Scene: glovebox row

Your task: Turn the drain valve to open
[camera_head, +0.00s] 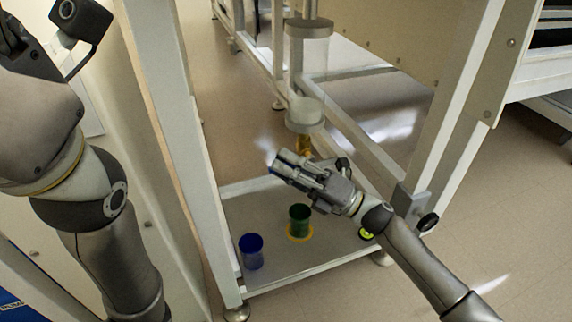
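A clear cylindrical vessel (312,52) hangs under the glovebox, with a pale round bottom cap (305,112). Below the cap is a brass-coloured drain fitting (304,145); its lower part is hidden behind my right gripper. I cannot make out a valve handle or its angle. My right gripper (277,166) reaches in from the lower right, fingers pointing left, just below and in front of the fitting. Its fingers lie close together, with nothing visible between them; I cannot tell if it touches the fitting. My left arm stands at the left edge; its fingers are not visible.
A low grey shelf (305,262) under the frame holds a blue cup (251,251) and a green cup (299,221) on a yellow ring. A pale frame post (178,150) rises left of the shelf, another post (455,110) on the right. Open floor lies at the lower right.

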